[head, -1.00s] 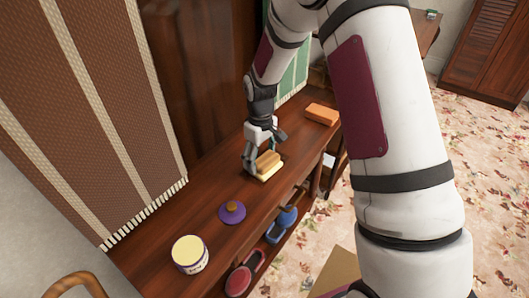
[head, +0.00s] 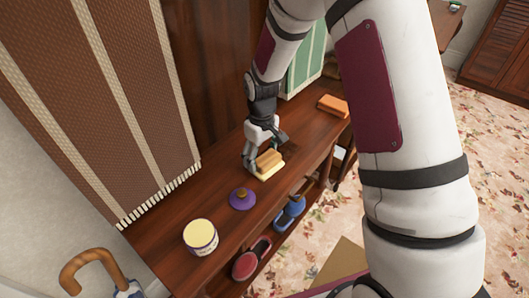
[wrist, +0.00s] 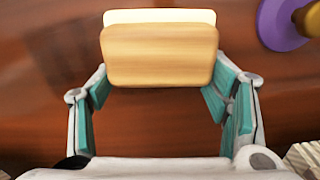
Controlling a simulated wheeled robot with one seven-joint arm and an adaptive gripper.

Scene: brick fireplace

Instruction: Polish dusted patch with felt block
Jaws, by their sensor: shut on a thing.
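The felt block (head: 268,163) has a tan wooden grip on a pale cream pad and rests on or just above the dark wooden top. My gripper (head: 265,150) is shut on it. In the wrist view, the block (wrist: 160,55) sits between the teal finger pads of my gripper (wrist: 160,85). A darker area shows on the wood at the upper left of the wrist view. I cannot tell whether it is the dusted patch or a shadow.
A purple lid with a brown knob (head: 242,199) lies near the block, and a cream-topped jar (head: 200,237) stands nearer. An orange block (head: 333,105) lies farther along. The striped hanging (head: 130,110) borders the top. Bare wood (head: 190,205) lies between.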

